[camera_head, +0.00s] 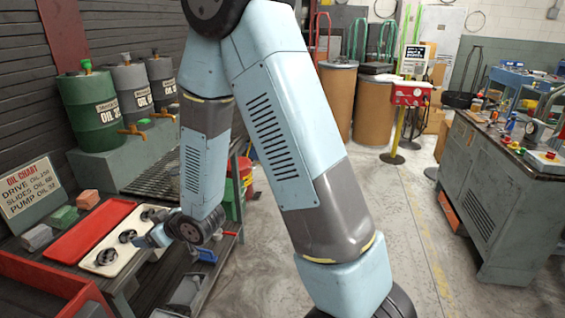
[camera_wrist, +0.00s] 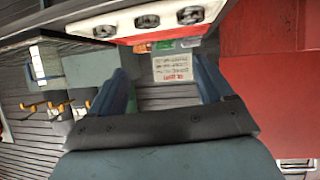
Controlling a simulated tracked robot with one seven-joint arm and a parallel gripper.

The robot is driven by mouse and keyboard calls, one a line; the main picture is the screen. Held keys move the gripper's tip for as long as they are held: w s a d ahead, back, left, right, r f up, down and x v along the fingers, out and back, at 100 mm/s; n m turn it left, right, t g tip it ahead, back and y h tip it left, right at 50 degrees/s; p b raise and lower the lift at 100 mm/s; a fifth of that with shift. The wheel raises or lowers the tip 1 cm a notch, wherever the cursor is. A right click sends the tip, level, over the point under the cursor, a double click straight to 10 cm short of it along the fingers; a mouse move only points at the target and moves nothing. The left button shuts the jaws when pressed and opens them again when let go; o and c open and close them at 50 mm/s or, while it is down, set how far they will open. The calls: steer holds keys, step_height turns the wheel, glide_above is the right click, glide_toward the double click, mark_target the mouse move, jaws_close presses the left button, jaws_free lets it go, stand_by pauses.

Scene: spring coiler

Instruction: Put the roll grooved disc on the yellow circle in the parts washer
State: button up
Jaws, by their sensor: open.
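Several dark round parts lie in a row on a cream tray (camera_head: 88,262) at the left. The nearest disc (camera_head: 106,257), the middle disc (camera_head: 127,237) and the far disc (camera_head: 149,215) look alike at this size, so I cannot tell which is the roll grooved disc. The row also shows at the top of the wrist view, with a middle disc (camera_wrist: 147,21). My gripper (camera_head: 145,240) is beside the cream tray's right edge, open. In the wrist view my gripper's two blue fingers (camera_wrist: 160,88) are apart with nothing between them. I see no yellow circle and cannot identify the parts washer.
A red tray (camera_head: 85,232) lies beside the cream tray. A red open box (camera_head: 45,283) is at the lower left. An oil chart sign (camera_head: 32,192), small blocks (camera_head: 62,217) and oil drums (camera_head: 95,110) stand behind.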

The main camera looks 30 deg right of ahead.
steer(key=w+d+r+m+h, duration=0.15)
steer(key=d+r+h, duration=0.25)
steer(key=d+r, duration=0.65)
steer(key=s+d+r+m+g+h, duration=0.1)
steer(key=s+d+r+m+h, duration=0.3)
steer(key=s+d+r, duration=0.7)
steer(key=s+d+m, duration=0.1)
steer(key=d, duration=0.3)
steer(key=shift+o, duration=0.3)
steer(key=s+d+r+m+g, duration=0.1)
steer(key=s+d+r, duration=0.1)
steer(key=s, duration=0.4)
steer(key=s+d+r+m+g, duration=0.1)
steer(key=s+d+r+m, duration=0.1)
steer(key=s, duration=0.4)
steer(key=shift+s, duration=0.3)
